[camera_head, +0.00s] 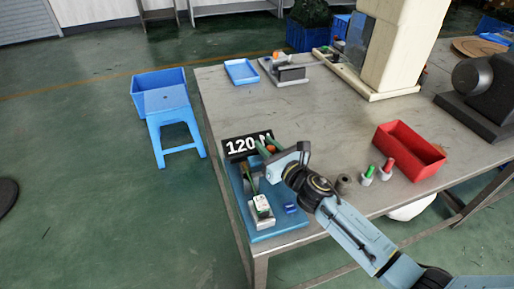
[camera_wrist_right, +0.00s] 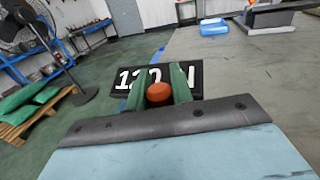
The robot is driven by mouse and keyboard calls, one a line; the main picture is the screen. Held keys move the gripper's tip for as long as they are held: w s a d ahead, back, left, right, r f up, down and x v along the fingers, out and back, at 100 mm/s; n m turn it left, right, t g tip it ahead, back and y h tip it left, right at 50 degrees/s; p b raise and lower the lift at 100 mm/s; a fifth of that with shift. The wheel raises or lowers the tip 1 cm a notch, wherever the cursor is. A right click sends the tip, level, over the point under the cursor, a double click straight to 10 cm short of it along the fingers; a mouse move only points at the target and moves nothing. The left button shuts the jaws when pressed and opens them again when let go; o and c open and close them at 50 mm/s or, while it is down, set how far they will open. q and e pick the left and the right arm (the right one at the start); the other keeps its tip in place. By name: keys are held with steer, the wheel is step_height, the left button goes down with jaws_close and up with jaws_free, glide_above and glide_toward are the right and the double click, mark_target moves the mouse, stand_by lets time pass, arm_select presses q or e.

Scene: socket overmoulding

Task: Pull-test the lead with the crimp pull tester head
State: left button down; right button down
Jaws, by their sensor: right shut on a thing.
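My right gripper (camera_head: 266,149) is over the back of the blue base plate (camera_head: 275,228), at the display reading "120 N" (camera_head: 240,146). Its two green fingers are shut on an orange-red rounded knob (camera_wrist_right: 159,93), which also shows in the head view (camera_head: 271,149). What lies under the knob is hidden, so I cannot tell whether it is the whole tester head. A white socket-like piece (camera_head: 262,203) sits on a light block at the front of the plate. A small dark blue piece (camera_head: 290,208) lies to its right. I cannot make out the lead clearly. My left gripper is out of view.
A red bin (camera_head: 410,149) and two small bottles, green-capped (camera_head: 368,172) and red-capped (camera_head: 388,165), stand right of my arm. A blue tray (camera_head: 241,72) and cream machine column (camera_head: 401,45) are farther back. The table's middle is clear. A blue stool (camera_head: 174,122) stands left.

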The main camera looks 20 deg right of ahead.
steer(key=shift+d, duration=0.85)
steer(key=c, duration=1.2)
jaws_free()
steer(key=shift+d, duration=0.15)
steer(key=v, duration=1.3)
steer(key=shift+s, duration=0.25)
